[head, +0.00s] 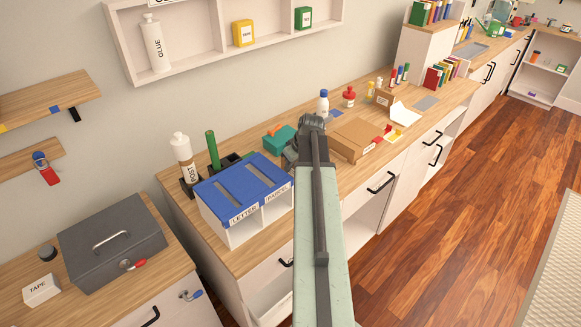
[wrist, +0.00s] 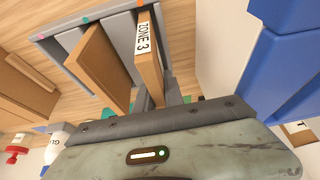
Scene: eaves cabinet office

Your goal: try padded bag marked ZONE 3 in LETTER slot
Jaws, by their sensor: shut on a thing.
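The brown padded bag marked ZONE 3 (wrist: 150,68) stands on edge in a grey slotted rack (wrist: 62,58) in the wrist view, its white label at the far end. My gripper (wrist: 160,97) is shut on the near end of this bag. In the head view my gripper (head: 308,132) is over the counter, and my arm hides the bag and most of the rack. The LETTER slot is in the blue-topped white box (head: 236,232), left of my gripper, with a LETTER label (head: 244,214) and a PARCEL label (head: 278,193) on its front.
A second brown bag (wrist: 102,68) stands in the rack beside the held one. The box's blue top (wrist: 285,75) is close at right in the wrist view. A POST bottle (head: 184,158), a teal object (head: 280,140) and a cardboard box (head: 356,138) are also on the counter.

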